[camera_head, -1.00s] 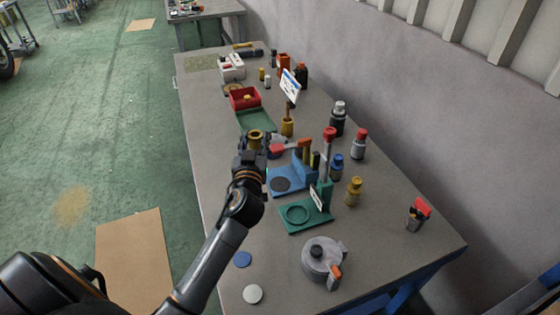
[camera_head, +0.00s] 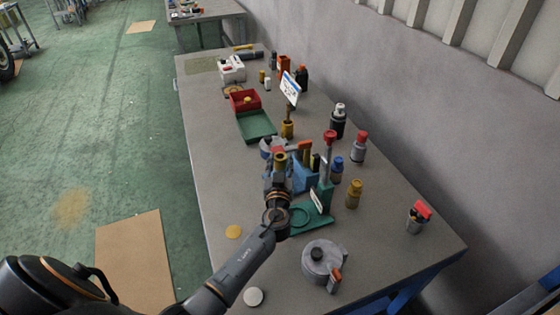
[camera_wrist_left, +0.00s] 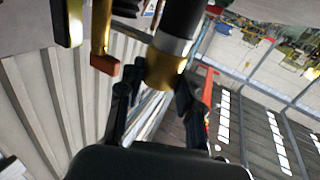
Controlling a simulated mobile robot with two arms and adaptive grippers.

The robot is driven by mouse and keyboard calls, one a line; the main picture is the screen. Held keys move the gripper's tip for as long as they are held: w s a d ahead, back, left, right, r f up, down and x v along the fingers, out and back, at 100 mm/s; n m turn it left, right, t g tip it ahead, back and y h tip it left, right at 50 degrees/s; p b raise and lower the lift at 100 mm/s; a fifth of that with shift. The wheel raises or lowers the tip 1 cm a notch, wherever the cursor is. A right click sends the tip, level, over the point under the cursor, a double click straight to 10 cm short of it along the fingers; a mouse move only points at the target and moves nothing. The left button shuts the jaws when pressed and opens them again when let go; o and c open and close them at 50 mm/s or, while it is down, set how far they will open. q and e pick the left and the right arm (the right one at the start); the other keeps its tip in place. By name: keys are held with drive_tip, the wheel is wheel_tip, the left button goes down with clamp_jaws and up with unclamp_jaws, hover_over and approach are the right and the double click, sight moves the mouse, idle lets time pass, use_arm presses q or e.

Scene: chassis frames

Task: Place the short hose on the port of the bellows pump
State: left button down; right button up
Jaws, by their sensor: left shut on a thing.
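My left gripper (camera_head: 279,168) is shut on a short upright cylinder, which I take to be the short hose (camera_head: 280,158). In the left wrist view the hose (camera_wrist_left: 165,62) is black with a silver band and a brass end between the fingers. The gripper is in front of the blue stand (camera_head: 305,178), which it partly hides. My right gripper is not in view.
A green stand (camera_head: 318,213) with a ring is just right of my arm. Bottles, including a yellow one (camera_head: 354,193), stand along the wall side. A red bin (camera_head: 240,104) and green tray (camera_head: 257,127) lie farther back. The near-left tabletop is mostly clear.

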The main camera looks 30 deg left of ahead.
use_arm(q)
drive_tip(key=shift+f, duration=0.1)
drive_tip(key=c, duration=0.9)
unclamp_jaws()
drive_tip(key=shift+r, duration=0.2)
drive_tip(key=b+v, duration=0.3)
drive_tip(key=v, duration=0.9)
drive_tip(key=shift+b, duration=0.3)
